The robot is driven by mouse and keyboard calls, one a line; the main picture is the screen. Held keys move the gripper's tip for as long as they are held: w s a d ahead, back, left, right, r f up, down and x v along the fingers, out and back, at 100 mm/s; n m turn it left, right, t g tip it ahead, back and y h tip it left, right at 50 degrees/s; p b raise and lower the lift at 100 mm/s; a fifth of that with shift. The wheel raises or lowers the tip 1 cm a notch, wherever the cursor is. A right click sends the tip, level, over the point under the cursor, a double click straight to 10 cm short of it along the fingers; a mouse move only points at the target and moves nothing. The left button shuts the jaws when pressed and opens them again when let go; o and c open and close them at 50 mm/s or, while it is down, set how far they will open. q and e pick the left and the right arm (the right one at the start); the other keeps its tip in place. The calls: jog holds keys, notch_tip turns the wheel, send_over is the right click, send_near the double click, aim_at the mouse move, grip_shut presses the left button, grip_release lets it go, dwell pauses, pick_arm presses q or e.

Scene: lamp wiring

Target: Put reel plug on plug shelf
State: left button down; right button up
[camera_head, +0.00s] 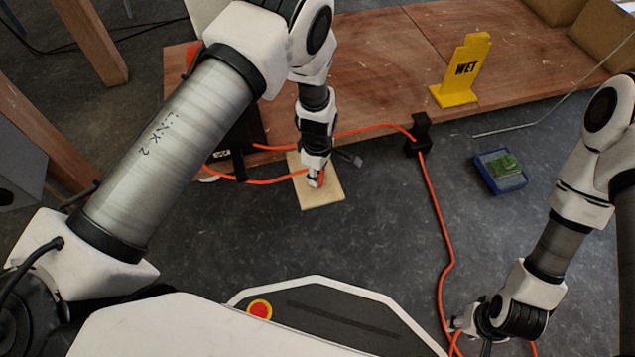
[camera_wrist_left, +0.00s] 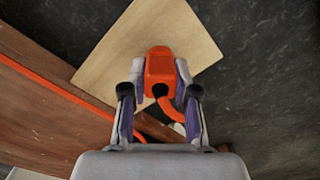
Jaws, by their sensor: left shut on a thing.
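An orange plug (camera_wrist_left: 159,66) with an orange cord sits between the fingers of my left gripper (camera_wrist_left: 161,78), which is shut on it. In the head view my left gripper (camera_head: 315,178) points down over a pale square wooden board (camera_head: 322,197), which looks like the plug shelf. The board also shows in the left wrist view (camera_wrist_left: 118,58), behind the plug. I cannot tell whether the plug touches the board. My right gripper (camera_head: 468,325) is low at the bottom right beside the orange cable (camera_head: 434,210); its fingers are too small to read.
A black clip (camera_head: 418,135) holds the cable at the bench edge. A blue tray (camera_head: 500,171) with a green piece lies at the right. Dark floor between is clear.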

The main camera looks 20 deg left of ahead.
pick_arm(q)
jog(key=shift+f, duration=0.6)
jog(key=c, duration=0.9)
grip_release()
pick_arm(e)
jog(key=shift+f, duration=0.45)
jog(key=shift+r, duration=0.1)
pick_arm(q)
notch_tip(320, 180, up, 12)
jog(key=p, duration=0.6)
jog(key=shift+w+p, duration=0.1)
jog(key=shift+p, duration=0.25)
pick_arm(e)
notch_tip(320, 180, up, 6)
jog(key=shift+s, duration=0.15)
